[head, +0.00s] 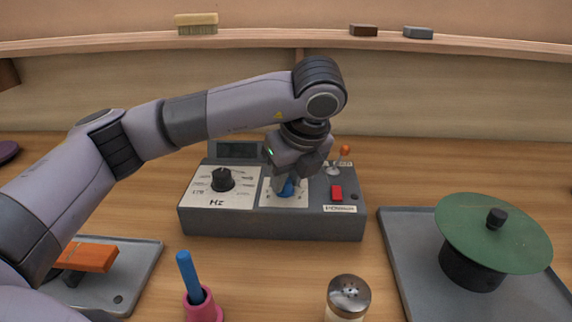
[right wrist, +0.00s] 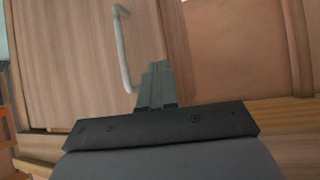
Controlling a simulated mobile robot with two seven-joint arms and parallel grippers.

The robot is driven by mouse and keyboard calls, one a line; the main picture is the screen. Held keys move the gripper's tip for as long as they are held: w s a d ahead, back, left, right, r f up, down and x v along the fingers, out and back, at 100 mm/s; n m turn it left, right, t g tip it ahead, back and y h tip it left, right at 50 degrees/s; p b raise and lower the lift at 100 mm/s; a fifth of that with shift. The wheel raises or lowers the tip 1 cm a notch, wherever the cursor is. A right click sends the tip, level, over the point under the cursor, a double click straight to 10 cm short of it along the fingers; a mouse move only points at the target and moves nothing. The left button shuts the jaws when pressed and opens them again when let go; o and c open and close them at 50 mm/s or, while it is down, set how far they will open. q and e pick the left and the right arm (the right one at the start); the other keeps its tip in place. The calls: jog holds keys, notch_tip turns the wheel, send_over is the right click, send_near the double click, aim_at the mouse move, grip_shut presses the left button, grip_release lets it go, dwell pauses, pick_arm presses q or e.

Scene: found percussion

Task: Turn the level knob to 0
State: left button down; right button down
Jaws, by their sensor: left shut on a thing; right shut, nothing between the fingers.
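A grey control box (head: 240,222) stands on the wooden table in the head view. A black knob (head: 222,180) sits on the left plate marked "Hz". In the right wrist view my right gripper (right wrist: 157,85) is shut and empty, away from the box, near a wooden panel with a metal handle (right wrist: 122,50).
The box also has a dark display (head: 237,150), a red switch (head: 337,193) and an orange-tipped lever (head: 345,151). A pink cup (head: 203,311) with a blue stick and a shaker (head: 348,296) stand in front. Trays lie left (head: 140,262) and right (head: 395,238), the right one under a green disc (head: 470,225).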

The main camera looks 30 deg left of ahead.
pick_arm(q)
jog(key=shift+d+r+n+g+p, duration=0.1)
jog(key=shift+n+g+p, duration=0.2)
jog(key=shift+n+p, duration=0.35)
jog(key=shift+n, duration=0.45)
jog(key=shift+w, duration=0.1)
jog(key=c, duration=0.9)
grip_release()
jog(key=shift+o, duration=0.2)
jog(key=p+v, duration=0.1)
jog(key=v, duration=0.4)
jog(key=shift+w+d+r, duration=0.1)
jog(key=shift+d+r, duration=0.05)
jog(key=shift+r, duration=0.05)
jog(key=shift+d+r, duration=0.3)
jog(key=shift+r, duration=0.4)
jog(key=shift+s, duration=0.2)
